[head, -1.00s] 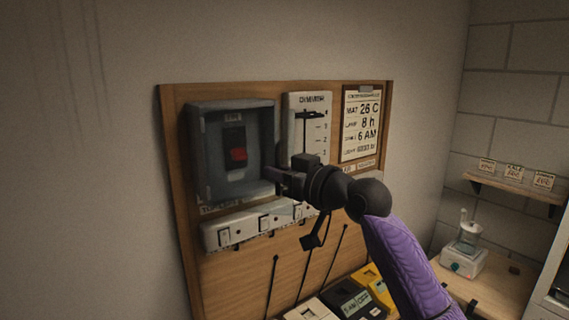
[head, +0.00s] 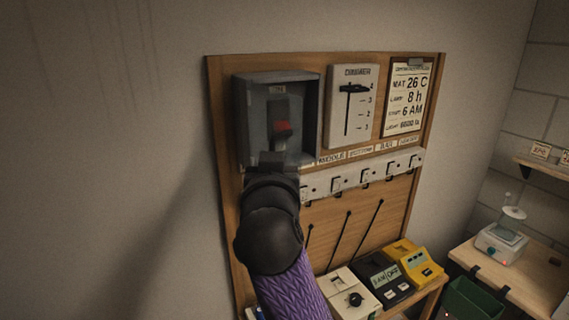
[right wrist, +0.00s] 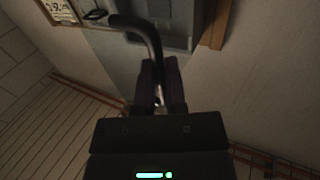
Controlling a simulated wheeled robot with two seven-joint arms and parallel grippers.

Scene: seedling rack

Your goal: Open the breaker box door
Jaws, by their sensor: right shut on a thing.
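The grey breaker box (head: 242,118) hangs at the upper left of the wooden board. Its recessed front with a red switch (head: 284,128) is visible in the head view. My right gripper (head: 277,161) is at the box's lower edge, its fingertips mostly hidden behind my wrist. In the right wrist view its fingers (right wrist: 160,88) are close together on the end of a dark curved bar, which looks like the door handle (right wrist: 145,30). A grey-blue flat panel (right wrist: 112,68), possibly the door, is behind it. My left gripper is not in view.
A dimmer panel (head: 352,112) and a settings card (head: 405,97) are right of the box. A white hook or switch strip (head: 350,177) runs below. Several devices, including a yellow one (head: 415,262), stand beneath the board. A green bin (head: 472,300) is at lower right.

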